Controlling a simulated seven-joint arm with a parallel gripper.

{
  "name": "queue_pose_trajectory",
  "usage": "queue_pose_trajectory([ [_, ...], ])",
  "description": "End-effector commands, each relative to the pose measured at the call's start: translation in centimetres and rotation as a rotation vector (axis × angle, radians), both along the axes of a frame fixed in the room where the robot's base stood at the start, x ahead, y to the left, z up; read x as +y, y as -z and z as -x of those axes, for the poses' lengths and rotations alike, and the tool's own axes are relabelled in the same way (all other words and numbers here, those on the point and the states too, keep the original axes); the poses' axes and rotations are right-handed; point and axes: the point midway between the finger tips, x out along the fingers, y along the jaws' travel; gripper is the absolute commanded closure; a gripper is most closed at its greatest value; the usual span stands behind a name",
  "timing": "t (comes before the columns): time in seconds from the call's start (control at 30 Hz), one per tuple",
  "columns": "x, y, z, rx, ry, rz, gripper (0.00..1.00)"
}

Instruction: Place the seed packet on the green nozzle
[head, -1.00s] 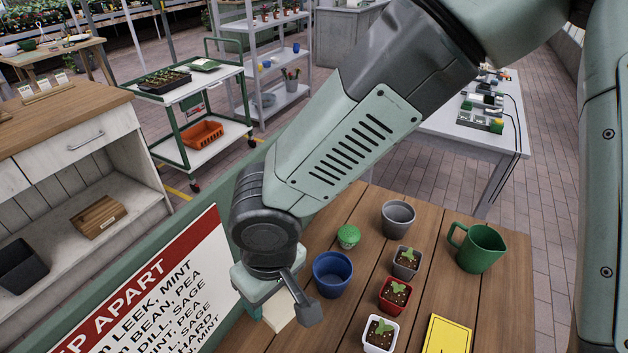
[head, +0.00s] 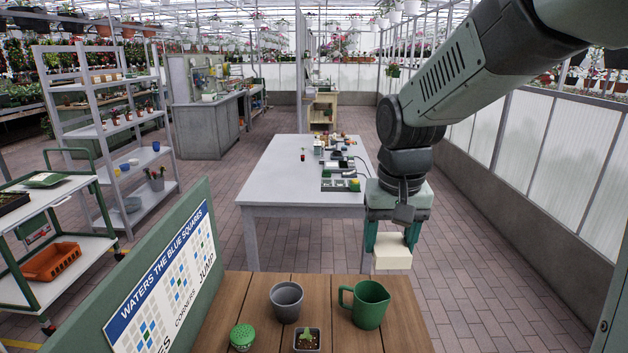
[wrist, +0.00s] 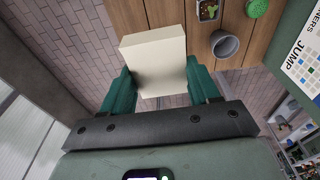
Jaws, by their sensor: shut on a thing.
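My gripper (head: 391,243) is shut on a cream-coloured block-like seed packet (head: 393,260); no print shows on it. The packet is held in the air, right of and above the wooden table, behind the green mug. The wrist view shows the packet (wrist: 153,62) between the two green fingers of my gripper (wrist: 160,92). The green nozzle (head: 242,337), a small dotted dome, sits on the table at the lower left, well away from my gripper. It also shows at the top right edge of the wrist view (wrist: 257,8).
A grey pot (head: 287,302), a green mug (head: 369,305) and a seedling pot (head: 307,339) stand on the wooden table (head: 235,290) near the nozzle. A sign board (head: 165,285) rises along its left edge. A white table (head: 290,178) stands behind.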

Motion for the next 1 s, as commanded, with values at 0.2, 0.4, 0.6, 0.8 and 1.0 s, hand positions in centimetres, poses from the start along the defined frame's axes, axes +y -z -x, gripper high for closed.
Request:
queue_pose_trajectory([
  [0.2,-0.3,-0.1,-0.1,0.004,0.015,-0.001,0.73],
  [0.4,2.1,1.5,-0.7,0.069,0.050,-0.004,0.73],
  [0.6,6.4,4.2,-1.6,0.227,0.183,-0.018,0.73],
  [0.8,11.6,7.0,-2.7,0.485,0.442,-0.097,0.73],
  [1.0,16.5,9.3,-3.6,0.786,0.775,-0.315,0.73],
])
